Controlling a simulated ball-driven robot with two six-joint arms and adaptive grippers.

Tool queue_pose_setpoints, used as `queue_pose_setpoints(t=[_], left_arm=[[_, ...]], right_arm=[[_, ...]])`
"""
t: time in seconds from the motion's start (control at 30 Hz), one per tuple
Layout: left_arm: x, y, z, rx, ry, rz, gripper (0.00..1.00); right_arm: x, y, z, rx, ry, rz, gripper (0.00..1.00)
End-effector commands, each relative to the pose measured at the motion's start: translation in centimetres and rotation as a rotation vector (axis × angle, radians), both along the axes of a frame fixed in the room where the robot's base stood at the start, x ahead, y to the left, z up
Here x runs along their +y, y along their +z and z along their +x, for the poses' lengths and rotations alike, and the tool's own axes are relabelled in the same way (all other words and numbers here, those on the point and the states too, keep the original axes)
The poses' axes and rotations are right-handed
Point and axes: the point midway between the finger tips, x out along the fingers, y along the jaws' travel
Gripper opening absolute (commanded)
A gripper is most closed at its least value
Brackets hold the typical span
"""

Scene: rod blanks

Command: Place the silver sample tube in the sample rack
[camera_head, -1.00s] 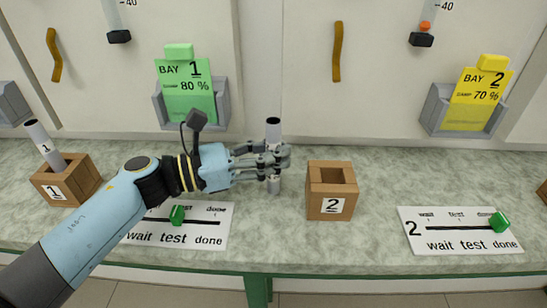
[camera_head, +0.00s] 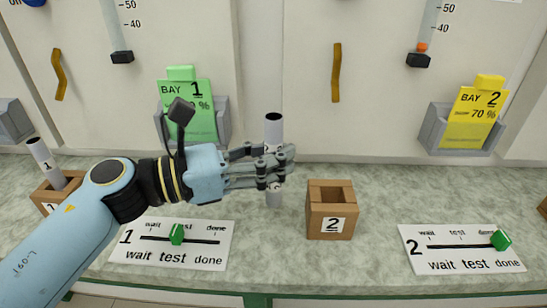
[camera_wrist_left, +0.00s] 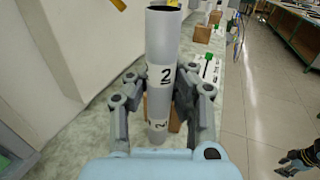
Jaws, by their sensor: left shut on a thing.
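A grey-white, silvery upright tube (camera_head: 274,130) with a dark open top is in my left gripper (camera_head: 268,168), whose fingers are shut around its middle. In the left wrist view the tube (camera_wrist_left: 161,45) bears a label with a 2, and the gripper's fingers (camera_wrist_left: 160,98) close on it from both sides. The tube is left of a wooden block holder (camera_head: 331,212) marked 2, which has an open top and looks empty. I cannot tell whether the tube's bottom touches the counter. A dark gripper-like hand (camera_wrist_left: 298,162), probably my right one, shows at the wrist view's lower right.
A second tube (camera_head: 41,154) leans in a wooden holder marked 1 (camera_head: 50,196) at the left. Two white slider cards (camera_head: 170,257) (camera_head: 462,262) with green knobs lie on the counter (camera_head: 385,200). Wall bins hold a green BAY 1 card (camera_head: 188,122) and a yellow BAY 2 card (camera_head: 472,122).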

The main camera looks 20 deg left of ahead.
Motion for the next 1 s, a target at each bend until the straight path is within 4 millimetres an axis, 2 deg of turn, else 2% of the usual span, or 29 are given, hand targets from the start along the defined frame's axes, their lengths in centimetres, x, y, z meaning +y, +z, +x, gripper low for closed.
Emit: queue_pose_setpoints(t=[0.1, 0.3, 0.5, 0.73, 1.0], left_arm=[[-1.1, 1.7, -2.5, -0.002, 0.001, -0.002, 0.0], [-2.4, 3.5, -5.4, 0.0, 0.001, -0.001, 0.0], [-2.8, 4.2, -6.4, -0.001, 0.001, -0.001, 0.0], [-2.8, 4.2, -6.4, 0.0, 0.001, 0.0, 0.0], [-2.8, 4.2, -6.4, 0.0, 0.001, 0.0, 0.34]], right_arm=[[0.0, 0.1, 0.0, 0.0, 0.0, 0.001, 0.41], [0.1, 0.1, 0.0, 0.0, 0.0, 0.001, 0.41], [0.1, 0.1, 0.0, 0.0, -0.001, 0.001, 0.41], [0.1, 0.1, 0.0, 0.0, -0.001, 0.001, 0.41], [0.1, 0.1, 0.0, -0.001, -0.001, 0.001, 0.41]])
